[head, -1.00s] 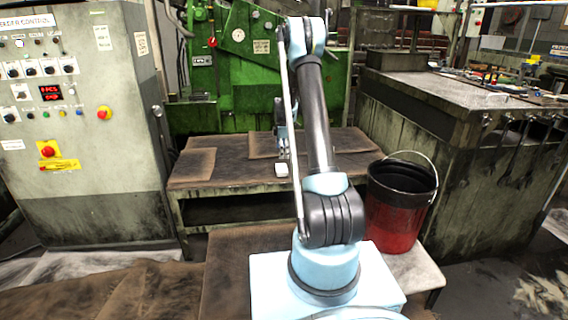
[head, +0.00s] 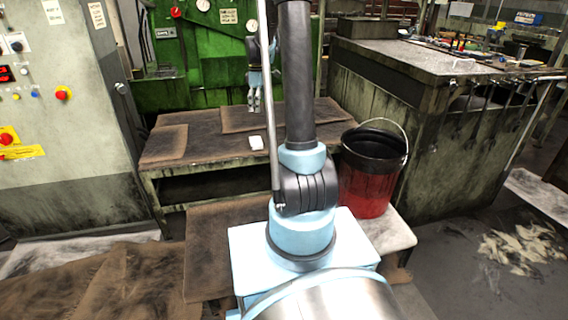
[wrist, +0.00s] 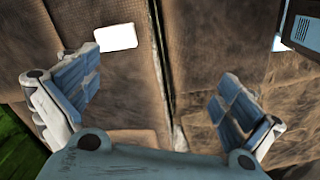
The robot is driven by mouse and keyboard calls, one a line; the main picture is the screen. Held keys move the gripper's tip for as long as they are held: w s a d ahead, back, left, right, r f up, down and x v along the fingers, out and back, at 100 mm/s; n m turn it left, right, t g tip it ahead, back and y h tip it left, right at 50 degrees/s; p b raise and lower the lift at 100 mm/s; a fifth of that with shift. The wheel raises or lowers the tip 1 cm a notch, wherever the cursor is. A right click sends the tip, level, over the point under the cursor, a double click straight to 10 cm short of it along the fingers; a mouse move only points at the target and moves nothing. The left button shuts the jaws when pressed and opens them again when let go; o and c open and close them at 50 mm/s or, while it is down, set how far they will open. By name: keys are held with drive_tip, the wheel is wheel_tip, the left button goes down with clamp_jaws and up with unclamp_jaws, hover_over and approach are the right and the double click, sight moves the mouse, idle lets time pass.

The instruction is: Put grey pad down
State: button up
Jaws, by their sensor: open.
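A small pale pad (head: 256,143), nearly white in the pictures, lies flat on the brown-topped bench (head: 205,172). It is the only loose pad-like block that I see. In the wrist view the pad (wrist: 115,37) lies beyond my left finger, apart from it. My gripper (head: 254,106) points down above the rear part of the bench, behind the pad. In the wrist view my gripper (wrist: 160,95) has its two fingers wide apart with nothing between them. Its exact height above the bench is hard to tell.
Brown sheets (head: 163,143) lie on the bench. A green machine (head: 172,85) stands behind it, and a control cabinet (head: 60,200) stands at left. A red and black bucket (head: 370,185) stands at right, before a heavy worktable (head: 420,62). My arm hides part of the bench.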

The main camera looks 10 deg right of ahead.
drive_tip(key=s+r+m, duration=0.3)
drive_tip(key=s, duration=0.9)
drive_tip(key=s+r+m, duration=0.3)
drive_tip(key=s, duration=0.8)
drive_tip(key=s+f+m, duration=0.3)
drive_tip(key=s+f, duration=0.1)
drive_tip(key=s, duration=0.6)
drive_tip(key=s+d+f+m+t, duration=0.1)
drive_tip(key=s+f+m, duration=0.3)
drive_tip(key=s, duration=0.6)
drive_tip(key=shift+s+f+t, duration=0.2)
drive_tip(key=shift+f+t, duration=0.1)
drive_tip(key=shift+f, duration=0.25)
drive_tip(key=shift+w+f, duration=0.2)
drive_tip(key=shift+w, duration=0.2)
